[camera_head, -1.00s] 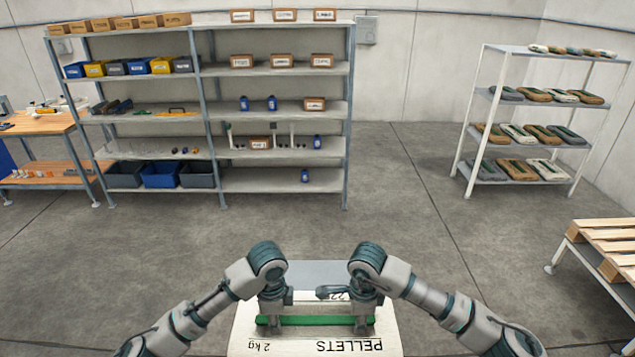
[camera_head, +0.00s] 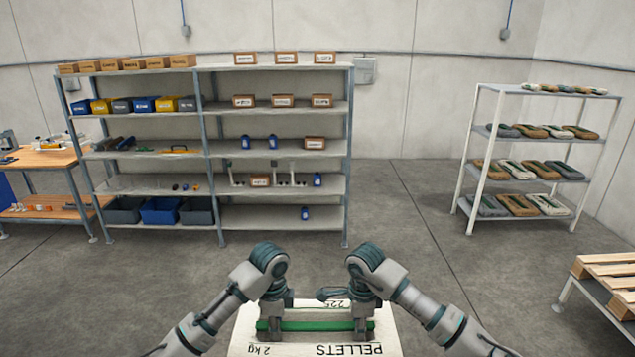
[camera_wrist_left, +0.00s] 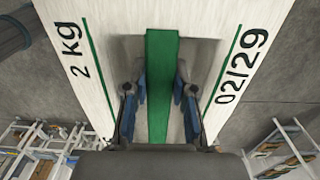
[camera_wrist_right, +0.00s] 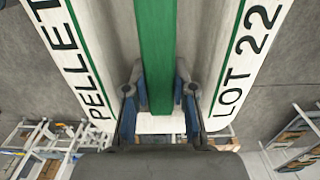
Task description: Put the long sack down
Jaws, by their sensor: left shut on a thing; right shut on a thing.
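The long sack (camera_head: 315,348) is white with a green band and reads "PELLETS" and "2 kg". It is at the bottom middle of the head view, held in front of me. My left gripper (camera_head: 272,325) is shut on its left part, and my right gripper (camera_head: 362,325) is shut on its right part. In the left wrist view the fingers (camera_wrist_left: 160,100) sit on both sides of the green band. In the right wrist view the fingers (camera_wrist_right: 160,100) also flank the band. The sack's underside is hidden.
A wide grey shelf (camera_head: 275,187) with boxes, bins and bottles stands ahead. A white rack (camera_head: 475,160) with several sacks stands at the right. A wooden pallet (camera_head: 610,270) on a low stand is at the right edge. A workbench (camera_head: 50,160) is at the left. The floor between is clear.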

